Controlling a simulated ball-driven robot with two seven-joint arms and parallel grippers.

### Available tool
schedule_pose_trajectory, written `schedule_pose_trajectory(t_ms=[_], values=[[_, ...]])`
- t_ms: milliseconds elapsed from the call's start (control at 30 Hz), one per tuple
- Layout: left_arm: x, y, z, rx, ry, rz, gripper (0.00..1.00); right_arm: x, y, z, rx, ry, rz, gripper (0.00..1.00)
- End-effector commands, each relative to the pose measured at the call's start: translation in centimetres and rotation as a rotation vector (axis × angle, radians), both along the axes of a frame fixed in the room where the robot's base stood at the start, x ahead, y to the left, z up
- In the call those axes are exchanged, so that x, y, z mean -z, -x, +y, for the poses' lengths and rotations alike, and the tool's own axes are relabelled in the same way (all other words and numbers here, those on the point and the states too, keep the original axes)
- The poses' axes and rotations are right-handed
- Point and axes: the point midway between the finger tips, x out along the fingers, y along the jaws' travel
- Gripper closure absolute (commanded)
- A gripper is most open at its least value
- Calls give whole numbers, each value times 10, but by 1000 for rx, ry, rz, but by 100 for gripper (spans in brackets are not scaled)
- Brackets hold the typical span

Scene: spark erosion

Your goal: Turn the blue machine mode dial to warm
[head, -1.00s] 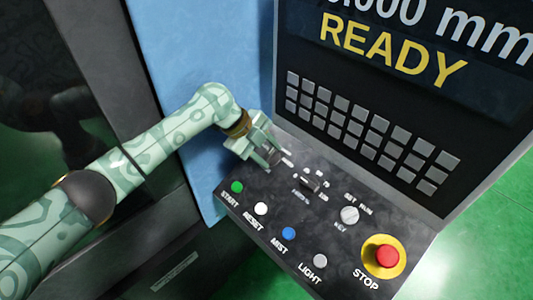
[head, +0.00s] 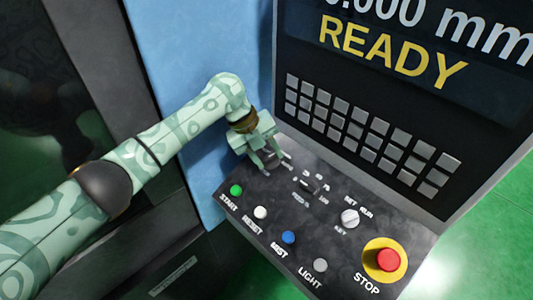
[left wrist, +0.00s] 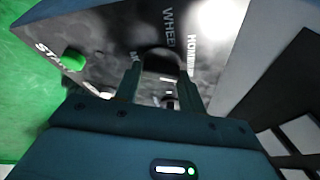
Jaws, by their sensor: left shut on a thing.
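The blue machine (head: 195,90) has a dark sloping control panel (head: 340,245). My left gripper (head: 267,163) is at the panel's upper left corner, its fingers pointing down at the panel. In the left wrist view its two fingers (left wrist: 162,68) are shut on a dark round knob (left wrist: 162,55), which I take for the mode dial. White lettering reading WHEEL and HOMING shows beyond the knob. The fingers hide the knob's sides, and I cannot tell which mode it points at. In the head view the gripper mostly covers it. My right gripper is in neither view.
A second dark knob (head: 310,186) and a silver key switch (head: 349,217) stand right of the gripper. Along the front edge are the green START button (head: 236,190), other small buttons and the red STOP button (head: 388,260). A READY screen with keys (head: 370,135) rises behind.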

Motion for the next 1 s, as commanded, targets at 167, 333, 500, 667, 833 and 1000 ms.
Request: schedule_pose_trajectory(t_ms=[167,333,500,667,833,1000], values=[[1,0,0,0,-2,1,83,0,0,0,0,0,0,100],[1,0,0,0,-2,0,49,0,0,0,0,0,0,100],[1,0,0,-1,-1,1,38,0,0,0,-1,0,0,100],[0,0,0,-1,-1,0,38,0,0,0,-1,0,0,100],[-18,-1,0,0,-1,-2,38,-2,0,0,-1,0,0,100],[-52,17,1,4,-1,-4,38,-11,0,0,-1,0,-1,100]])
